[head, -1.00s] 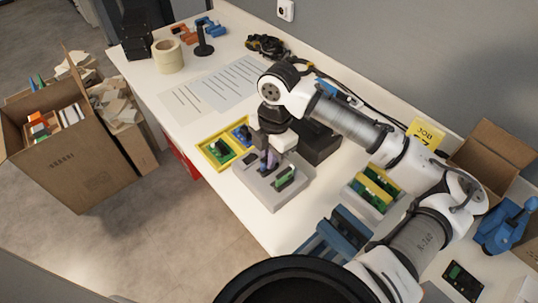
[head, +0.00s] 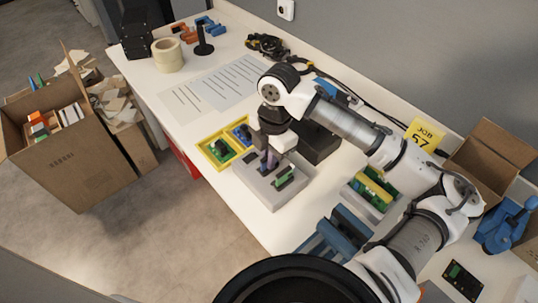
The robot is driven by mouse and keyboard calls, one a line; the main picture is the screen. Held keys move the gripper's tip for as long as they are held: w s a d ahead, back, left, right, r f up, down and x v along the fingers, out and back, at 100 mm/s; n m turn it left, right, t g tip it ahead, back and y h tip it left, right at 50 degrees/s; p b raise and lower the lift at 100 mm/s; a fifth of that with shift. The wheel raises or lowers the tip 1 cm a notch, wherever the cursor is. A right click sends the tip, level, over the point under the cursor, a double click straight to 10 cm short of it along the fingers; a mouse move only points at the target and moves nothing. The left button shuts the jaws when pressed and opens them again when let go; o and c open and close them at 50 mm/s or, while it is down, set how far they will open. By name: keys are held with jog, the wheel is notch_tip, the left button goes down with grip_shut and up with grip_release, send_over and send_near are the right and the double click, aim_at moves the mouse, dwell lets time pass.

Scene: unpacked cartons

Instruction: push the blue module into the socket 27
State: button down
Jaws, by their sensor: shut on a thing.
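A grey socket block (head: 277,199) stands near the front edge of the white table. A green module (head: 284,178) sits in its right part. My gripper (head: 268,158) points down over the block's left-middle part and is shut on a narrow bluish-purple module (head: 271,163). The module looks upright, with its lower end at the block's top. I cannot tell how deep it sits, and the socket number is not readable. A yellow tray (head: 226,165) beside the block holds green and blue pieces.
A black box (head: 320,147) stands close behind the gripper. A light bin with green and yellow boards (head: 374,190) is to the right, under my forearm. A yellow job card (head: 423,138) and blue clamps (head: 333,237) are nearby. Paper sheets lie farther back.

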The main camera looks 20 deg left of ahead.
jog(key=shift+f, duration=0.1)
jog(key=c, duration=1.5)
grip_release()
jog(key=shift+o, duration=0.2)
notch_tip(320, 180, up, 14)
jog(key=w, duration=0.1)
jog(key=shift+w+d+b, duration=0.2)
jog(key=shift+d+b, duration=0.2)
jog(key=shift+d, duration=0.05)
